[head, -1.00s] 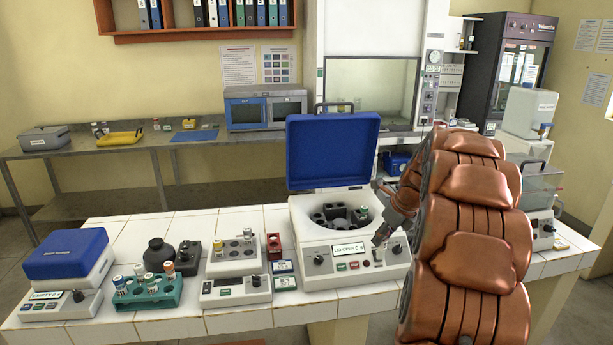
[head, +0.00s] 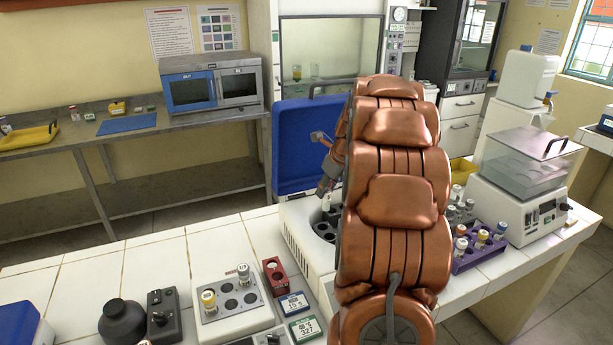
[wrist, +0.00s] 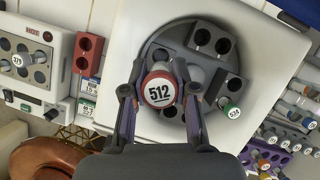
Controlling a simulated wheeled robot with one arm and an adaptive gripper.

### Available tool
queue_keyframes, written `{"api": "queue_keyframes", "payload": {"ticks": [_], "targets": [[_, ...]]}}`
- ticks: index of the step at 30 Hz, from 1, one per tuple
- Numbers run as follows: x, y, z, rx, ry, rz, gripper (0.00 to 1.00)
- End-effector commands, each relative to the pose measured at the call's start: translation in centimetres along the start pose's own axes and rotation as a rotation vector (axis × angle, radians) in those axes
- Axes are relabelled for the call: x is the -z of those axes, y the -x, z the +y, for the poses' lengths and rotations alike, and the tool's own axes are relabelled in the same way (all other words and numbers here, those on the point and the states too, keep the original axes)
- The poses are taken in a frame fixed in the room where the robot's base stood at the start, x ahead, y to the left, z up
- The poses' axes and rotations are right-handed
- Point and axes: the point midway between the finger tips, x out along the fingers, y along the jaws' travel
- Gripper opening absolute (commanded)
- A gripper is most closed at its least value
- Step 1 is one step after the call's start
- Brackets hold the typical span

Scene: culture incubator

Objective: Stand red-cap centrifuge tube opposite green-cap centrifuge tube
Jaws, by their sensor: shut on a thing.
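The red-cap centrifuge tube (wrist: 160,90), marked 512 on its cap, is between the fingers of my gripper (wrist: 162,78) in the wrist view. My gripper is shut on it over the dark centrifuge rotor (wrist: 183,48). Whether the tube's lower end is in a hole is hidden. The green-cap centrifuge tube (wrist: 232,111) shows at the rotor's right edge in the wrist view. Empty rotor holes show at the top of the rotor. In the head view the centrifuge (head: 300,232) stands with its blue lid (head: 300,150) open, and my arm covers much of it.
A white block with tubes (head: 236,298) and a red rack (head: 276,276) stand left of the centrifuge. A purple rack (head: 478,250) with several tubes and a clear-lidded bath (head: 520,190) stand at right. The raised lid is close behind my gripper.

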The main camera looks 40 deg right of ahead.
Motion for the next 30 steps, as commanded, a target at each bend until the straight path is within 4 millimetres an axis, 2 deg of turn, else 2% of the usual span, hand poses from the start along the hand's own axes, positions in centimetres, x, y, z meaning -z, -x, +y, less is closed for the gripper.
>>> {"api": "queue_keyframes", "payload": {"ticks": [8, 22, 30], "targets": [[0.3, -0.8, 0.0, -0.001, 0.0, 0.0, 0.0], [2.2, -4.8, -0.1, 0.0, -0.005, 0.0, 0.0], [2.4, -5.3, -0.2, 0.001, -0.004, 0.0, 0.0]]}}
